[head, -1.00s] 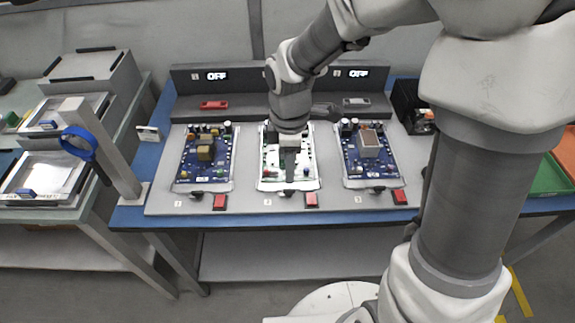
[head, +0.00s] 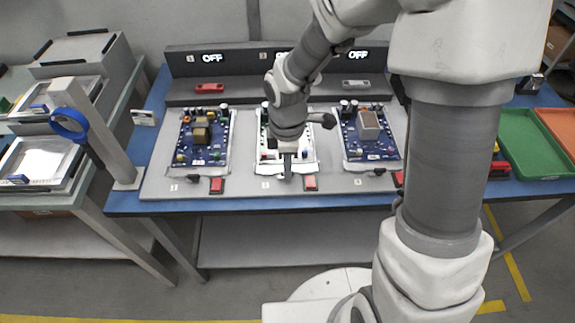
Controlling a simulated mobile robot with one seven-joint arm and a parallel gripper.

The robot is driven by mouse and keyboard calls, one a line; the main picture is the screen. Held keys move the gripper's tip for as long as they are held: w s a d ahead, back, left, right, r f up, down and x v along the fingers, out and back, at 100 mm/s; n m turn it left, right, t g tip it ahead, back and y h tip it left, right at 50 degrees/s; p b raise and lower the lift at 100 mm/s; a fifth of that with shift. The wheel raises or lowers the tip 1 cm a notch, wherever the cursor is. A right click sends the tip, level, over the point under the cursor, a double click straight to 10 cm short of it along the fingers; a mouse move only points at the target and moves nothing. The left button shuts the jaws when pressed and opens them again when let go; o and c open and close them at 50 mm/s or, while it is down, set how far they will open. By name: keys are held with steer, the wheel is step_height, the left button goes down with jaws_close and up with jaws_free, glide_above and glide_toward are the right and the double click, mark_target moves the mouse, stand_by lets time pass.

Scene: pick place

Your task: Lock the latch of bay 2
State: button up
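Bay 2 is the middle bay, with a white board (head: 306,158) lying in it. My gripper (head: 287,178) points down over the front part of this board, near its front edge. The small black latch at the front of bay 2 is hidden behind my gripper, so I cannot tell its position or whether the gripper touches it. The gripper's fingers are too small and dark to tell open from shut.
Blue boards lie in the left bay (head: 222,130) and right bay (head: 352,135), each with a black latch at the front, left (head: 193,178) and right (head: 378,172). A dark console with OFF displays (head: 213,58) stands behind. A green tray (head: 530,145) is at right.

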steer(key=shift+m, duration=0.3)
jaws_close()
steer(key=m, duration=1.3)
steer(key=shift+m, duration=2.1)
steer(key=o, duration=0.6)
jaws_free()
